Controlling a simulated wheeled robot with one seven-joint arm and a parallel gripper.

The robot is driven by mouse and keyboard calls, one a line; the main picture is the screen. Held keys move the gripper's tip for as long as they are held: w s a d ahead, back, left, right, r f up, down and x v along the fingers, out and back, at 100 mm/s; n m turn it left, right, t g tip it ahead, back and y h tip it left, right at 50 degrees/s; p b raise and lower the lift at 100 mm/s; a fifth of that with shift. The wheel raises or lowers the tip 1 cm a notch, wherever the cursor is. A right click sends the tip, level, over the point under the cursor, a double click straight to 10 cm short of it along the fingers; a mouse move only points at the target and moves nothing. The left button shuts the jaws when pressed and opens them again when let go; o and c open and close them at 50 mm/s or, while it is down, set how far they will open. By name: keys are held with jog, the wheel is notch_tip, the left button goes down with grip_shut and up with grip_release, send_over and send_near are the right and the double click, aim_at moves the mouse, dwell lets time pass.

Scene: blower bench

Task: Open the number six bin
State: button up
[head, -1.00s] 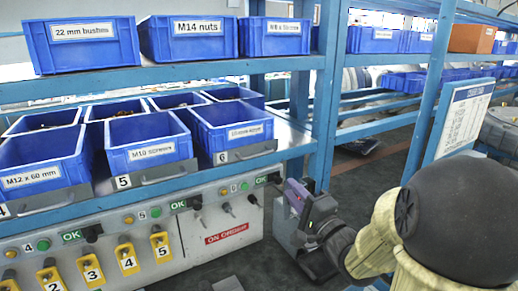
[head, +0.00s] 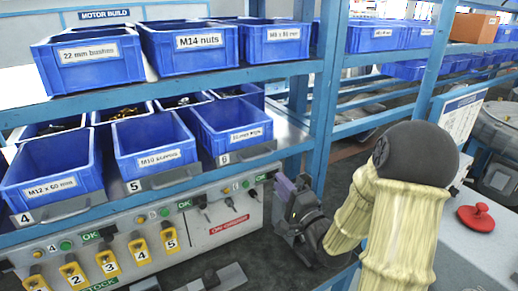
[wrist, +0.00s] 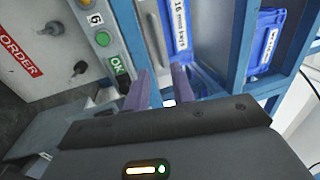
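The number six bin (head: 232,124) is a blue open-topped bin at the right end of the lower shelf row, with a "6" tag and a grey handle (head: 250,152) below its front. It stands in line with its neighbours. In the wrist view, a blue bin front (wrist: 180,28) with a white label shows beyond a grey strip that looks like the handle (wrist: 155,38). My gripper (head: 282,186) is right of and below the bin's front in the head view, apart from the handle. Its two purple fingers (wrist: 159,85) are spread with nothing visible between them.
A blue upright post (head: 325,95) stands just right of the bin, close to my gripper. Below the shelf is a grey panel (head: 190,235) with yellow numbered tags and green OK labels. A red knob (head: 476,217) sits on a grey surface at right.

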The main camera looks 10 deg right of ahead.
aim_at(259, 157)
jog(key=p+x, duration=0.3)
jog(key=x, duration=0.9)
jog(key=shift+w+a, duration=0.1)
jog(key=shift+w, duration=0.1)
grip_shut()
